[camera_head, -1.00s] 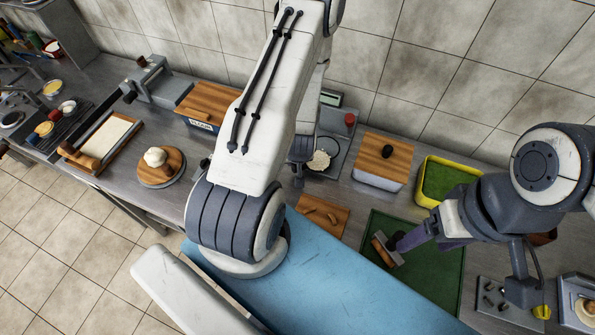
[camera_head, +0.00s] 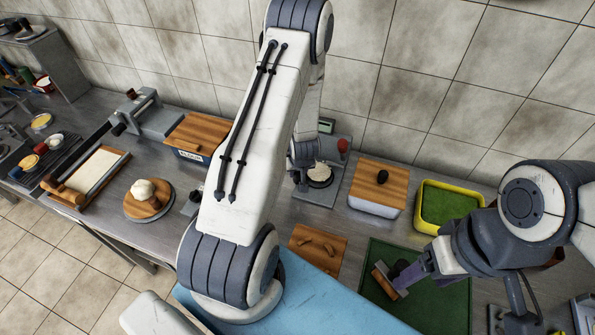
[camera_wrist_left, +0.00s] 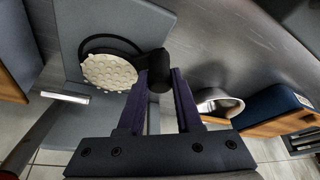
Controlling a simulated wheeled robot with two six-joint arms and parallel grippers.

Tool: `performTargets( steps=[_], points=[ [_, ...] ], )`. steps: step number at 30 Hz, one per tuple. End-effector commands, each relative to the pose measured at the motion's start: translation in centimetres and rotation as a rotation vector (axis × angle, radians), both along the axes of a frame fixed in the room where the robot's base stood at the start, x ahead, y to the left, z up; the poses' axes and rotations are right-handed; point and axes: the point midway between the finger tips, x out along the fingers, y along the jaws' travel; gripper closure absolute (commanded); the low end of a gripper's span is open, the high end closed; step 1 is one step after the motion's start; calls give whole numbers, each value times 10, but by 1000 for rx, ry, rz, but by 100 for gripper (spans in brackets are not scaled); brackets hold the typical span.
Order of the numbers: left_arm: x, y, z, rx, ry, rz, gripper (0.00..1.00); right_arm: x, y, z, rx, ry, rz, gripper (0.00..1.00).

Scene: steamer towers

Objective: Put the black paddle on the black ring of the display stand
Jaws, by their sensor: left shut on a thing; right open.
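My left gripper (camera_head: 302,176) is shut on the black handle (camera_wrist_left: 160,72) of a paddle with a pale, dotted round face (camera_wrist_left: 108,71). In the head view the pale face (camera_head: 320,170) is over the grey display stand (camera_head: 316,194). A black ring (camera_head: 321,183) shows just below the face; I cannot tell whether they touch. In the left wrist view a dark ring edge (camera_wrist_left: 88,42) curves around the face. My right gripper (camera_head: 408,276) is open beside a wood-and-grey scraper (camera_head: 385,282) on the green tray.
A wooden-lidded box (camera_head: 378,184) and a yellow bin (camera_head: 440,190) stand right of the display stand. A red knob (camera_head: 343,145) rises at the stand's back. A wooden board (camera_head: 312,232) lies in front. The wall is close behind. A metal bowl (camera_wrist_left: 219,102) shows in the wrist view.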

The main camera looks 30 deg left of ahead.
Motion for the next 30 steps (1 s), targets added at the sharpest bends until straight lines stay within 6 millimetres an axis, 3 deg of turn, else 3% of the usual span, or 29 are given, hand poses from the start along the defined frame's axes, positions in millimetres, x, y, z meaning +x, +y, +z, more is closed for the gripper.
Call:
performTargets(
  steps=[30],
  points=[
    [0, 0, -14, 1, -1, 0, 100, 0, 0, -12, 0, 0, -1, 28]
  ],
)
